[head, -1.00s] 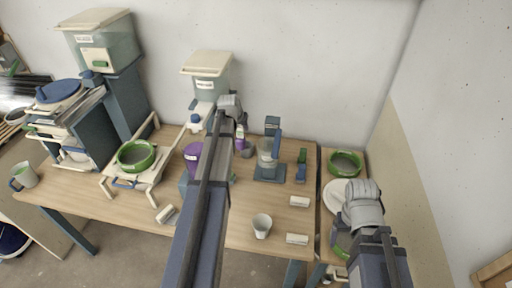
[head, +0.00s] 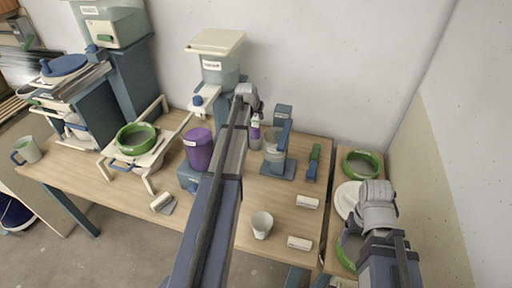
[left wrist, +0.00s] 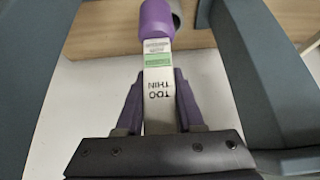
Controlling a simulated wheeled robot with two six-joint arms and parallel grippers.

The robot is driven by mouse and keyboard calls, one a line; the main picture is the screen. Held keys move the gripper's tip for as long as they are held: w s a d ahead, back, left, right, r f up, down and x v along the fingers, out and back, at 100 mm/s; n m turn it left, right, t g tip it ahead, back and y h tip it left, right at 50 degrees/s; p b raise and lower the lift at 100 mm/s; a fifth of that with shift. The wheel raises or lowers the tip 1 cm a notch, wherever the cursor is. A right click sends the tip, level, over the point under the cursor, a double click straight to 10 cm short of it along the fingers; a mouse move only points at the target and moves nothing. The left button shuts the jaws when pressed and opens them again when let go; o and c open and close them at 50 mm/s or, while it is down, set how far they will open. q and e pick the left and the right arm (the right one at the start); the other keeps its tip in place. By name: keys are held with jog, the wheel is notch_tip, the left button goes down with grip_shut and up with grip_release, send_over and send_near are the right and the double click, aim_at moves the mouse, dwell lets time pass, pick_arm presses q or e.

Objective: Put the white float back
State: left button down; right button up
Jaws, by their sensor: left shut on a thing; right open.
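My left gripper (head: 246,100) is shut on a float with a white flat stem (left wrist: 157,90). The stem stands between the two fingers in the left wrist view, marked "TOO THIN" with a green band above. The float's far end is a purple bulb (left wrist: 155,20). In the head view the purple and white float (head: 255,133) hangs under the gripper, near the clear beaker on a blue stand (head: 274,150). I cannot tell whether its lower end touches anything. My right gripper (head: 374,197) is over the right-hand table by a white plate (head: 345,201); its fingertips are hidden.
A purple bucket (head: 198,150) stands left of my left arm. A white cup (head: 261,225) and small white blocks (head: 300,243) are near the front edge. A green-rimmed bowl on a white frame (head: 136,139) is at left; another green-rimmed bowl (head: 361,165) is at right.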

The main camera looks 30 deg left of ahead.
pick_arm(q)
jog(key=w+a+f+b, duration=0.2)
jog(key=w+a+f, duration=0.15)
jog(key=w, duration=0.35)
pick_arm(e)
notch_tip(320, 180, down, 13)
jog(key=b, duration=1)
jog(key=shift+w+r, duration=0.1)
pick_arm(q)
notch_tip(320, 180, down, 9)
jog(key=shift+a, duration=0.15)
pick_arm(e)
jog(key=shift+r, duration=0.15)
pick_arm(q)
jog(key=shift+f, duration=0.1)
jog(key=c, duration=1)
grip_release()
jog(key=shift+w+f, duration=0.1)
pick_arm(e)
jog(key=shift+f, duration=0.25)
pick_arm(q)
jog(key=o, duration=0.5)
pick_arm(e)
jog(key=shift+r, duration=0.1)
